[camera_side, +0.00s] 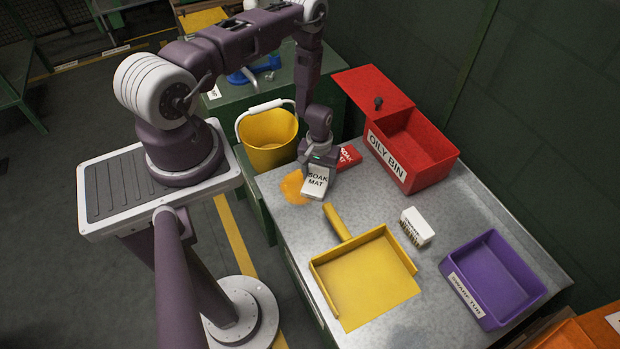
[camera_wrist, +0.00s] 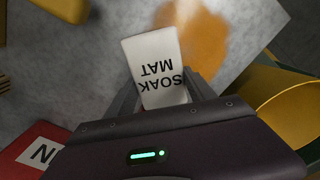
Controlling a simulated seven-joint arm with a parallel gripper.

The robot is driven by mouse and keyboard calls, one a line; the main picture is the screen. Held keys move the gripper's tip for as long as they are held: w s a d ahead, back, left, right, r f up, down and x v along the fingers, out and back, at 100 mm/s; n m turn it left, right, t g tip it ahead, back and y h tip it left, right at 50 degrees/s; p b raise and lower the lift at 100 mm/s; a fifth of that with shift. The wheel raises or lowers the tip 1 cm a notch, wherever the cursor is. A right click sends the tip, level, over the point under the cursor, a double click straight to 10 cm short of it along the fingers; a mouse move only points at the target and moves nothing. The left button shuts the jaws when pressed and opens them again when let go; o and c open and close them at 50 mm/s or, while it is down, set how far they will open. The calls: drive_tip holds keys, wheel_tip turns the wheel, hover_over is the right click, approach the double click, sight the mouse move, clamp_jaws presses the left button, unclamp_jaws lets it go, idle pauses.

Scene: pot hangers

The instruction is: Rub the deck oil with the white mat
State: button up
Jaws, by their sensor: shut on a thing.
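The white mat (camera_side: 316,182), labelled SOAK MAT, is held in my gripper (camera_side: 322,160), which is shut on it. In the wrist view the mat (camera_wrist: 152,55) sits between the two fingers of my gripper (camera_wrist: 163,98). The deck oil is an orange-brown patch (camera_side: 294,187) on the grey metal worktop, just left of the mat in the side view. In the wrist view the oil (camera_wrist: 200,40) lies beyond and to the right of the mat, partly hidden by it. Whether the mat touches the worktop I cannot tell.
A red mat (camera_side: 348,156) lies behind my gripper. The red OILY BIN (camera_side: 433,158) stands open at the back right. A yellow bucket (camera_side: 268,158) stands left. A yellow dustpan (camera_side: 365,280), a white brush (camera_side: 417,226) and a purple tub (camera_side: 493,280) occupy the front and right worktop.

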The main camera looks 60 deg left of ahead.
sight(283, 185)
drive_tip(key=shift+w, duration=0.85)
drive_tip(key=shift+s+a+f, duration=0.15)
drive_tip(key=shift+a, duration=0.85)
drive_tip(key=shift+s, duration=5.95)
drive_tip(key=shift+a, duration=0.75)
drive_tip(key=shift+w+a, duration=0.1)
drive_tip(key=shift+a, duration=0.1)
drive_tip(key=shift+c, duration=0.5)
drive_tip(key=shift+w, duration=6)
drive_tip(key=shift+r, duration=3.05)
